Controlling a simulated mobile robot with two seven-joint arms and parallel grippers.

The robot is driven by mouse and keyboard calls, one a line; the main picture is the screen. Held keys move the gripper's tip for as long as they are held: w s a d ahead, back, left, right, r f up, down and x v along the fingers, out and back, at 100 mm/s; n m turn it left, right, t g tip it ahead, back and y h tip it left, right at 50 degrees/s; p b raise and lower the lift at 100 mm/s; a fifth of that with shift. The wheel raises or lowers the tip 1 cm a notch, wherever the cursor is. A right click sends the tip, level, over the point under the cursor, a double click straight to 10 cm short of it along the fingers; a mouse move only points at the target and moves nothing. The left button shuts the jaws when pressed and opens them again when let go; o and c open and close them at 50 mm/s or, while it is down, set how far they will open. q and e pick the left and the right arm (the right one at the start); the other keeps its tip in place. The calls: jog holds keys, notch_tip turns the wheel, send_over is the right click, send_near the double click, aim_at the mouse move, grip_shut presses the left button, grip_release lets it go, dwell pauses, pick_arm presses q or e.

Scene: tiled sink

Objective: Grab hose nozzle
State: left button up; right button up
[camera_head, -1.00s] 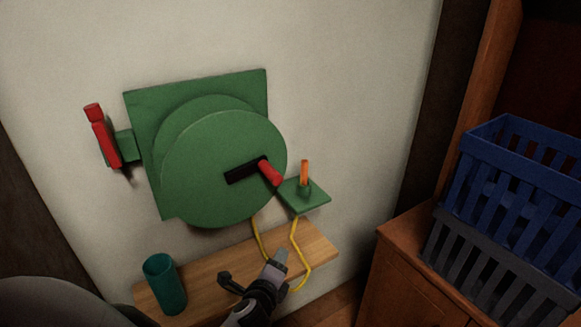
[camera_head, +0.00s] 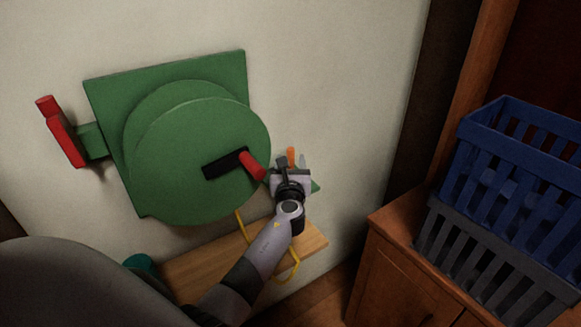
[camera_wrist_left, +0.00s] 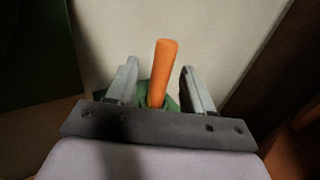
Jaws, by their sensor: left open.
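The orange hose nozzle (camera_head: 291,154) stands upright at the green holder on the wall, to the right of the reel. In the left wrist view the nozzle (camera_wrist_left: 163,70) rises between the two fingers of my left gripper (camera_wrist_left: 159,68), with a gap on each side. My left gripper also shows in the head view (camera_head: 291,163), open and around the nozzle's place, hiding its lower part. The green holder (camera_head: 315,187) is mostly covered by my gripper. My right gripper is not in view.
A green hose reel (camera_head: 190,165) with a red crank handle (camera_head: 252,165) is just left of my gripper. A yellow hose (camera_head: 296,262) hangs by a wooden shelf (camera_head: 205,265). A teal cup (camera_head: 138,262) is partly hidden. Blue (camera_head: 520,160) and grey baskets (camera_head: 480,255) stand right.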

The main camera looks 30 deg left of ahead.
aim_at(290, 156)
pick_arm(q)
jog(key=shift+b+x, duration=0.3)
jog(key=shift+x, duration=1.25)
grip_shut()
jog(key=shift+r, duration=0.1)
